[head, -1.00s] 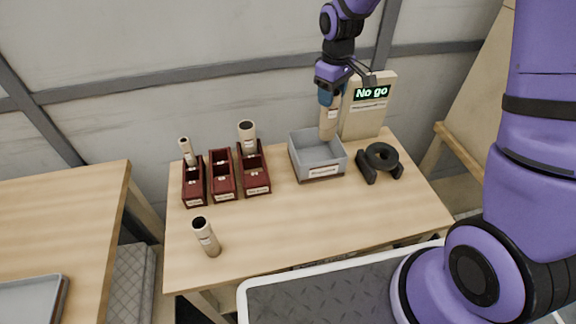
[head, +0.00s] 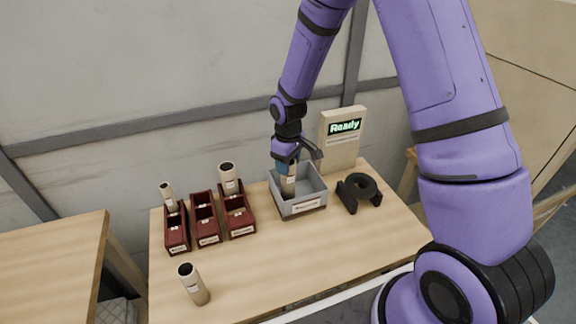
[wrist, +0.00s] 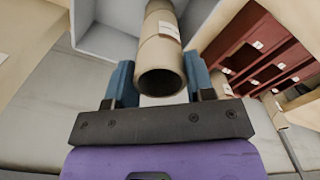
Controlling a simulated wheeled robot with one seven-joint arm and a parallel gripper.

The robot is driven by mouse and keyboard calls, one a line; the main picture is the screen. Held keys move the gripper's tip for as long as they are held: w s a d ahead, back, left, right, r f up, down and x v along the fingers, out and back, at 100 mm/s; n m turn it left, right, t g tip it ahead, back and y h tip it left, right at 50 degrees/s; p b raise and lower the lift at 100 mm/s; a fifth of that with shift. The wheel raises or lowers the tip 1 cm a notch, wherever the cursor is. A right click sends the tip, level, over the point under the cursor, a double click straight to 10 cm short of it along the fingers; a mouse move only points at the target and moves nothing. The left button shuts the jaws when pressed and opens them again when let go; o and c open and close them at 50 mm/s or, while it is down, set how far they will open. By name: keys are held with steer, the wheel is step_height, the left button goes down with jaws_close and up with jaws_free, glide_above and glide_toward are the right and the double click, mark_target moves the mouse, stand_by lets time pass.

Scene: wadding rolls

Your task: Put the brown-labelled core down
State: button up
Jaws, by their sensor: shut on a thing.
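My gripper (head: 286,168) is shut on a tan cardboard core (head: 289,187), which stands roughly upright with its lower part inside the grey bin (head: 304,210). The bin's walls hide the core's lower end, so I cannot tell whether it touches the floor. In the wrist view the core (wrist: 160,52) sits between the two blue fingers, its dark open end towards me. It carries a pale label; a brown colour cannot be made out.
A gauge box (head: 341,138) reading "Ready" stands behind the bin, with a black cradle (head: 360,190) to the right. Three dark red bins (head: 207,224) stand left; cores rise from the outer two. Another core (head: 194,284) stands at the front left. The table's front middle is clear.

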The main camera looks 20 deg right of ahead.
steer(key=shift+f, duration=0.85)
steer(key=o, duration=0.7)
step_height(320, 180, up, 12)
steer(key=shift+r, duration=0.1)
steer(key=s+d+r+m+t, duration=0.1)
steer(key=s+d+r+m, duration=0.1)
steer(key=s+r, duration=0.55)
steer(key=s+d+r+m+t, duration=0.1)
steer(key=s+d+r+t, duration=0.2)
steer(key=r, duration=0.7)
steer(key=s+r+m, duration=0.1)
steer(key=s+r, duration=0.1)
steer(key=s, duration=0.4)
steer(key=s+d+r+m, duration=0.1)
steer(key=s+r+m, duration=0.1)
steer(key=s, duration=0.4)
steer(key=s+d+r+m+t, duration=0.1)
steer(key=s+r, duration=0.1)
steer(key=s, duration=0.5)
steer(key=shift+d+r, duration=0.25)
steer(key=shift+r, duration=0.1)
